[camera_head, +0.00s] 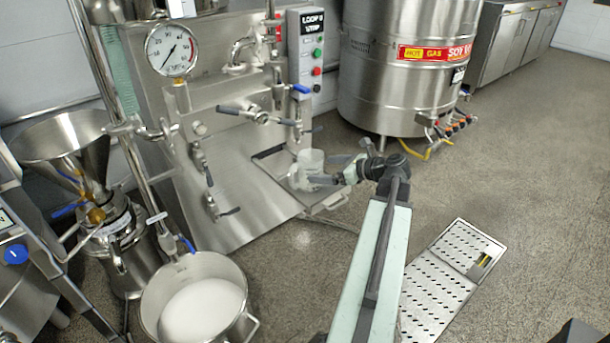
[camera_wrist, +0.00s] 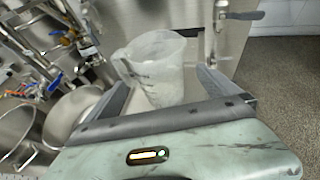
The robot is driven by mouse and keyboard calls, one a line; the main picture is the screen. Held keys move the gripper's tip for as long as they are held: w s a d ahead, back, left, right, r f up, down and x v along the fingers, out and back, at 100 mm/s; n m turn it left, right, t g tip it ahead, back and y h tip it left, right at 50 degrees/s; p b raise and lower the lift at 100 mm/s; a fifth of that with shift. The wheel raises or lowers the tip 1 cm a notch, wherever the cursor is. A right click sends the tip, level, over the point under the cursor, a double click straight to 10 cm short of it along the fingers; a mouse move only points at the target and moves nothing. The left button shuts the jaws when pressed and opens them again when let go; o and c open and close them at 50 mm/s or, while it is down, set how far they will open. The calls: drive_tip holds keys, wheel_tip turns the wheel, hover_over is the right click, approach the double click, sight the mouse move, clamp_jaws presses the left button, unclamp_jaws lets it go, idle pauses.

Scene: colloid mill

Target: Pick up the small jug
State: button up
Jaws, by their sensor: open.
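The small jug (camera_head: 311,165) is a translucent, whitish plastic vessel. It stands upright on a small metal shelf (camera_head: 327,202) at the front of the steel panel. My gripper (camera_head: 318,179) is at the jug, with its fingers apart at the jug's height.
Valve handles and a tap (camera_head: 245,50) stick out of the steel panel (camera_head: 230,170) above and left of the jug. A large steel pot (camera_head: 250,290) with white liquid stands at lower left. A steel tank (camera_head: 385,85) stands behind. The floor to the right is open, with a drain grate (camera_head: 435,290).

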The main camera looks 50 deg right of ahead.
drive_tip(key=b+x, duration=0.1)
drive_tip(key=x, duration=0.3)
drive_tip(key=b+x, duration=0.1)
drive_tip(key=x, duration=0.2)
drive_tip(key=shift+s+f+b, duration=0.15)
drive_tip(key=shift+f+b, duration=0.1)
drive_tip(key=shift+b, duration=0.05)
drive_tip(key=shift+r, duration=0.1)
